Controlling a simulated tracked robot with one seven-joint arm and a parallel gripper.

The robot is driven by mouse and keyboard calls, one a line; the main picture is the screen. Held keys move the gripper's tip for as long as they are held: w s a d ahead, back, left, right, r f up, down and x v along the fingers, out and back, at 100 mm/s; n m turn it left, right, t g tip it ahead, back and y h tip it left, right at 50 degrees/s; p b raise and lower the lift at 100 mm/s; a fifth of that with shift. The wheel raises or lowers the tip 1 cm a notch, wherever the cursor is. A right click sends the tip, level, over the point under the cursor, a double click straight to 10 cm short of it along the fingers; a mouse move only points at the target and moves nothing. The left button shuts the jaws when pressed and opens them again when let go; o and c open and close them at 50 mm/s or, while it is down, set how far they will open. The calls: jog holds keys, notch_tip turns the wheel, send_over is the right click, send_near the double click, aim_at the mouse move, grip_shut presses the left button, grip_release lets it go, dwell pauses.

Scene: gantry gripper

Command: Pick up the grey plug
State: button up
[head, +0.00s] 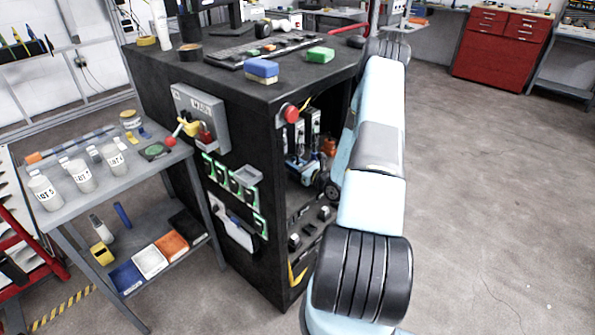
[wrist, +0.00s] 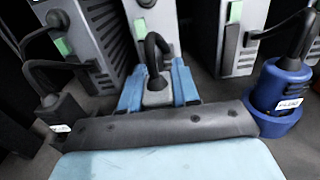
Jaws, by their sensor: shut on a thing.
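The grey plug (wrist: 156,94) is in the middle of the wrist view, with a dark cable curving up from its top. My gripper (wrist: 157,85) has its two blue fingers on either side of the plug and is shut on it. The plug's underside is hidden behind the gripper's dark front edge. In the head view my gripper (head: 298,165) reaches inside the open side of the black cabinet (head: 262,135). The plug cannot be made out there.
A blue plug (wrist: 279,88) stands close on the right and a black plug (wrist: 62,118) on the left, both with cables. Grey upright units (wrist: 243,40) with green squares stand just behind. The cabinet's frame and shelf surround the arm; open floor (head: 480,200) lies to the right.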

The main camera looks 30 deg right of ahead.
grip_shut()
